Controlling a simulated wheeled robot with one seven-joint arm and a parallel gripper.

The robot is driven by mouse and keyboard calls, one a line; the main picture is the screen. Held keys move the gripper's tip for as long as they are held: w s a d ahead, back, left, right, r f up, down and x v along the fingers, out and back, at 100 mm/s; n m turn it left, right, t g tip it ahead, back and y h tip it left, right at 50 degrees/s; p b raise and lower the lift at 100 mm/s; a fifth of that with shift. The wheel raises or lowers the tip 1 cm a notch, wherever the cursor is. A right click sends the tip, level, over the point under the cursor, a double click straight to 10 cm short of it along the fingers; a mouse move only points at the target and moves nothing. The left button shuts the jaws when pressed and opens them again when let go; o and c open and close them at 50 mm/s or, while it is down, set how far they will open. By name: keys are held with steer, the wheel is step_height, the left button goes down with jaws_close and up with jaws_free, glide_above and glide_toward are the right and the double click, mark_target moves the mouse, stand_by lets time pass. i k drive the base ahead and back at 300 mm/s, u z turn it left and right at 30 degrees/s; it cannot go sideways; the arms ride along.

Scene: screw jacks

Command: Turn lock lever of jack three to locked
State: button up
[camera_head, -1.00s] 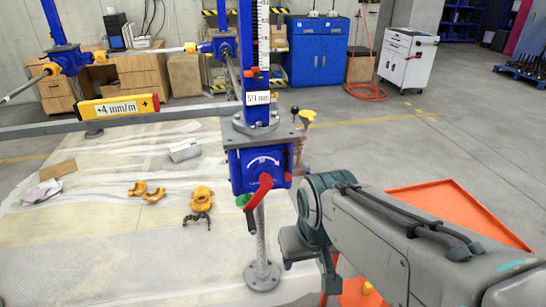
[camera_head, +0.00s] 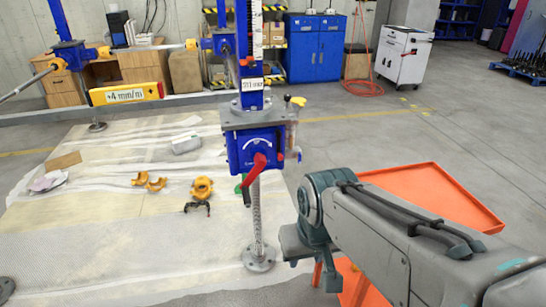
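The nearest blue screw jack (camera_head: 255,148) stands on a threaded spindle with a round foot plate (camera_head: 259,258). A red lever (camera_head: 254,170) on its front face slants down and to the left from its pivot, below a white curved scale. The scale's text is too small to read. A label plate (camera_head: 252,85) on the post above is blurred. My arm reaches in from the lower right, with its wrist right of and below the jack, apart from it. My gripper's fingers cannot be made out. Two more blue jacks (camera_head: 70,55) (camera_head: 221,40) stand farther back.
An orange tray (camera_head: 430,190) stands at right, partly behind my arm. Yellow clamps (camera_head: 202,188), a black part and a box lie on the sheeted floor. A white cart (camera_head: 404,55) stands at the back.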

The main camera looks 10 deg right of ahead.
mark_target(280, 156)
steer(key=u, duration=0.1)
steer(key=k, duration=0.1)
steer(key=z, duration=0.95)
steer(key=i, duration=0.6)
steer(key=u, duration=0.85)
